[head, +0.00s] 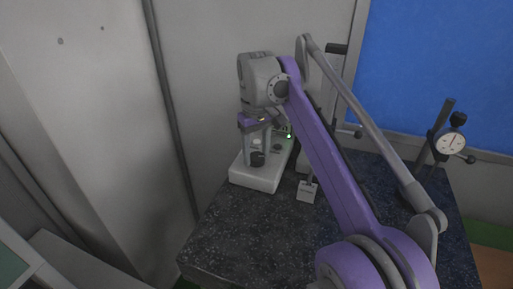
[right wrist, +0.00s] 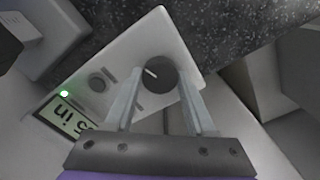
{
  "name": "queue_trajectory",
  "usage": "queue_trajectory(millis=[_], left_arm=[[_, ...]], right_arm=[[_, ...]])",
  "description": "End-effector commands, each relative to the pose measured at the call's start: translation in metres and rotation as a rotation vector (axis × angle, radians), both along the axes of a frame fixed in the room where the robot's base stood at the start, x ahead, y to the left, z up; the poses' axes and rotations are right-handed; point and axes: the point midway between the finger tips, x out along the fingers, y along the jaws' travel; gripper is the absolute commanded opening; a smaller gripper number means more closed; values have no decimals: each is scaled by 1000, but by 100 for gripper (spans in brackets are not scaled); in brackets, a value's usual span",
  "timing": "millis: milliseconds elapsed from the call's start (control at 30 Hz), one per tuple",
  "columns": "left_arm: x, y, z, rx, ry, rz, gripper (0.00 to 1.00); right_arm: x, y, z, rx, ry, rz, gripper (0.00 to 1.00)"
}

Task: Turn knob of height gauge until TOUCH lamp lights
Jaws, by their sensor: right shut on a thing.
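The height gauge's pale base (head: 255,178) stands at the far left of the dark speckled table, partly hidden by my right arm. Its round black knob (right wrist: 160,74), with a white pointer line, sits between the two fingers of my right gripper (right wrist: 160,84), which is shut on it. The head view shows my right gripper (head: 257,145) reaching down over the base. A small green lamp (right wrist: 64,94) glows beside the gauge's display (right wrist: 68,120); I cannot read any label on it. The glow also shows in the head view (head: 289,136). My left gripper is not in view.
A small grey labelled block (head: 307,191) is on the table right of the base. A dial indicator (head: 450,142) on a stand is at the right. A blue panel (head: 440,60) and grey wall are behind. The table's front left (head: 235,235) is clear.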

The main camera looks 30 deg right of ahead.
Motion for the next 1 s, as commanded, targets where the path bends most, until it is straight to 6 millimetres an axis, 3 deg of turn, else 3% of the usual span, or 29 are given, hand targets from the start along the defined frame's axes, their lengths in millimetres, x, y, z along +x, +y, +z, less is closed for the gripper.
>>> queue_trajectory(millis=[400, 1000], left_arm=[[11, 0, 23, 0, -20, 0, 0], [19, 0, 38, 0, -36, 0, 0]], right_arm=[[1, 0, 3, -1, -4, 394, 0], [1, 1, 2, -1, -4, 871, 0]])
